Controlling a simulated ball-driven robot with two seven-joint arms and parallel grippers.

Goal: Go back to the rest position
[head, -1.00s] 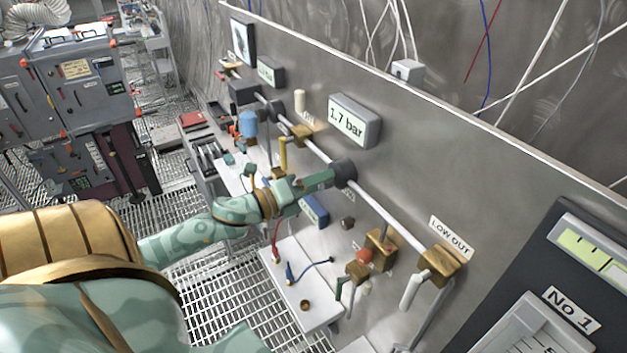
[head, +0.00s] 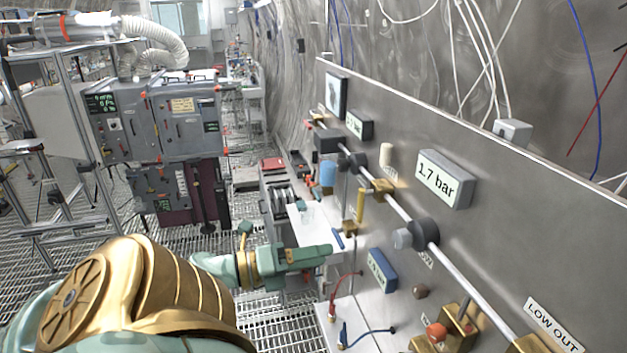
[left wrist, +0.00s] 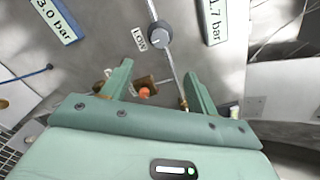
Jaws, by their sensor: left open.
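My left gripper (head: 326,252) is in front of the grey steel panel (head: 530,210), its arm coming in from the lower left of the head view. In the left wrist view the two green fingers (left wrist: 158,85) stand apart with nothing held between them. A dark round knob (head: 425,234) on the white pipe is up and to the right of the gripper, apart from it; it also shows in the left wrist view (left wrist: 159,33). My right gripper is in neither view.
The panel carries a 1.7 bar display (head: 444,180), a blue display box (head: 382,270), brass fittings and a red ball (head: 436,332). A white shelf (head: 345,325) holds cables. Grey cabinets (head: 165,120) stand at the back left. Grating floor is open between them.

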